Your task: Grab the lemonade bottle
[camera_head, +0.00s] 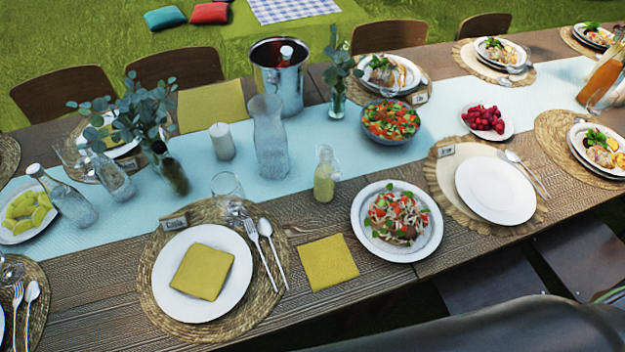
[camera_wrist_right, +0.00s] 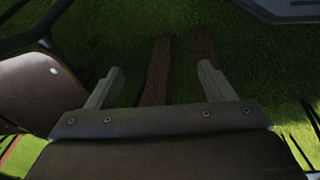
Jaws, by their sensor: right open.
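A small clear bottle with pale yellow liquid (camera_head: 324,180) stands upright near the middle of the table in the head view, just in front of the glass carafe. It is the likeliest lemonade bottle, but no label can be read. A larger bottle with orange liquid (camera_head: 601,75) is at the right edge, partly cut off. My right gripper (camera_wrist_right: 158,84) is open and empty in the right wrist view, with dark grass and wooden strips beyond its fingers. No bottle shows in that view. My left gripper is in neither view.
The glass carafe (camera_head: 269,138), white candle (camera_head: 222,142) and metal bucket (camera_head: 280,78) stand behind the yellow bottle. A salad plate (camera_head: 356,243) is to its right, a yellow napkin (camera_head: 327,262) in front. Chairs (camera_head: 493,285) line the near right edge.

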